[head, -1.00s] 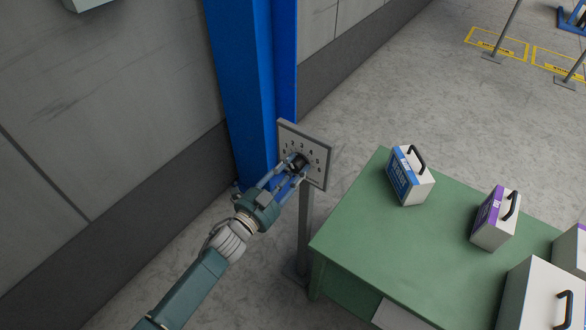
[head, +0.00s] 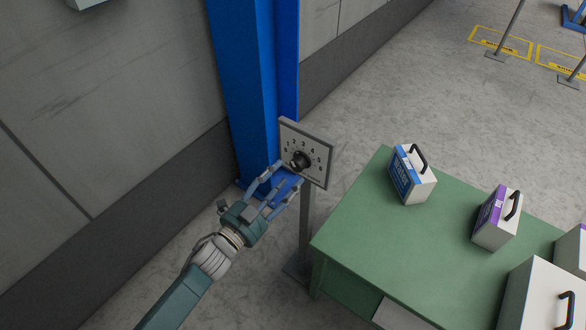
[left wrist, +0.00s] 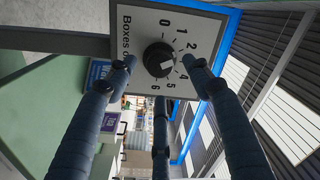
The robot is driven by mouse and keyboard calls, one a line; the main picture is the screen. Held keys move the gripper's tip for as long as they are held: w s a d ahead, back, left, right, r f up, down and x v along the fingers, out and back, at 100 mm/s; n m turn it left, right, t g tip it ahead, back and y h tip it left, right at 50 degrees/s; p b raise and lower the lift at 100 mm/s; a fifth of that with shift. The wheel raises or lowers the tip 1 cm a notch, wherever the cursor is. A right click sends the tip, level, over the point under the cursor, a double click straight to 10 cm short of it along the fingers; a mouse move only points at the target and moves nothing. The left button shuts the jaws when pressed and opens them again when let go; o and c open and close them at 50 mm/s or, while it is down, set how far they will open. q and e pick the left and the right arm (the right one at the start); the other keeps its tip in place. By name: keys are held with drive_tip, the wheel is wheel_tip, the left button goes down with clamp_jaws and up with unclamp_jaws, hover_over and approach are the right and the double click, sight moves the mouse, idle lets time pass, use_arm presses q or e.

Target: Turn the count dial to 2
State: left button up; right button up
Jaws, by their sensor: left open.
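The count dial is a black round knob (head: 299,161) on a pale square plate (head: 318,173) with printed numbers, on a post. In the left wrist view the knob (left wrist: 157,60) shows a white mark towards the side of the 3 and 4; the exact number is unclear. Numbers 0, 1, 2, 4, 5 and 6 show on the plate (left wrist: 140,25); a finger covers the spot between 2 and 4. My left gripper (head: 288,174) is open and empty, its fingers spread in front of the dial and apart from the knob. My right gripper is out of view.
A green table (head: 350,240) stands right of the post, with a blue-labelled case (head: 415,178), a purple-labelled case (head: 495,222) and larger white boxes. A blue column (head: 250,90) and grey wall are behind the dial. Open floor lies beyond the table.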

use_arm(q)
drive_tip(key=v, duration=0.6)
drive_tip(key=shift+s, duration=0.2)
drive_tip(key=shift+a, duration=0.1)
drive_tip(key=s+a+f+n+g+y, duration=0.2)
drive_tip(key=s+a+f+n+y, duration=0.15)
drive_tip(key=f, duration=0.75)
drive_tip(key=s+a+f+n+g+y, duration=0.1)
drive_tip(key=s+a+f+n+y, duration=0.3)
drive_tip(key=f, duration=0.7)
drive_tip(key=s+a+f+n+g+y, duration=0.1)
drive_tip(key=s+a+f+g, duration=0.1)
drive_tip(key=a+f, duration=0.6)
drive_tip(key=s+f+n+g, duration=0.2)
drive_tip(key=s+f, duration=0.4)
drive_tip(key=s, duration=0.5)
drive_tip(key=s+a+f+n+g+y, duration=0.1)
drive_tip(key=s+f+n+g, duration=0.1)
drive_tip(key=s+f+g, duration=0.2)
drive_tip(key=s+f+n+g+y, duration=0.1)
drive_tip(key=s+f+n+g, duration=0.1)
drive_tip(key=s+f, duration=0.8)
drive_tip(key=s+g, duration=0.1)
drive_tip(key=s, duration=0.8)
drive_tip(key=shift+s+a+f, duration=0.2)
drive_tip(key=shift+s+a, duration=0.05)
drive_tip(key=shift+a, duration=0.1)
